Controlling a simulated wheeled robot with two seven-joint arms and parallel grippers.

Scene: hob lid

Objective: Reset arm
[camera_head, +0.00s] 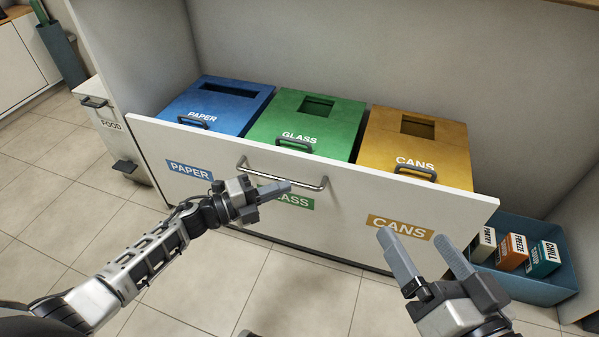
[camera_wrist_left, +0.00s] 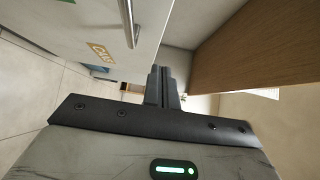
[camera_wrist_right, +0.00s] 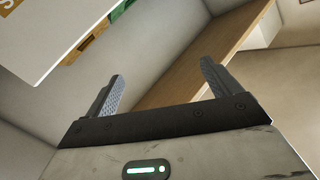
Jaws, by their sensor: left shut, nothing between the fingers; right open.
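My left gripper (camera_head: 275,190) is shut and empty, in front of the drawer front (camera_head: 340,205) near its metal handle (camera_head: 284,176). In the head view it overlaps the green GLASS label; I cannot tell whether it touches the drawer. In the left wrist view its fingers (camera_wrist_left: 162,86) are together, with the handle (camera_wrist_left: 129,22) ahead and to the left. My right gripper (camera_head: 428,254) is open and empty, in front of the drawer's right part, below the CANS label (camera_head: 400,227). Its spread fingers also show in the right wrist view (camera_wrist_right: 160,85).
The open drawer holds a blue PAPER bin (camera_head: 217,105), a green GLASS bin (camera_head: 308,124) and a yellow CANS bin (camera_head: 416,147). A blue tray (camera_head: 545,290) with several small boxes lies at right. A white FOOD bin (camera_head: 112,130) stands at left. Tiled floor lies clear in front.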

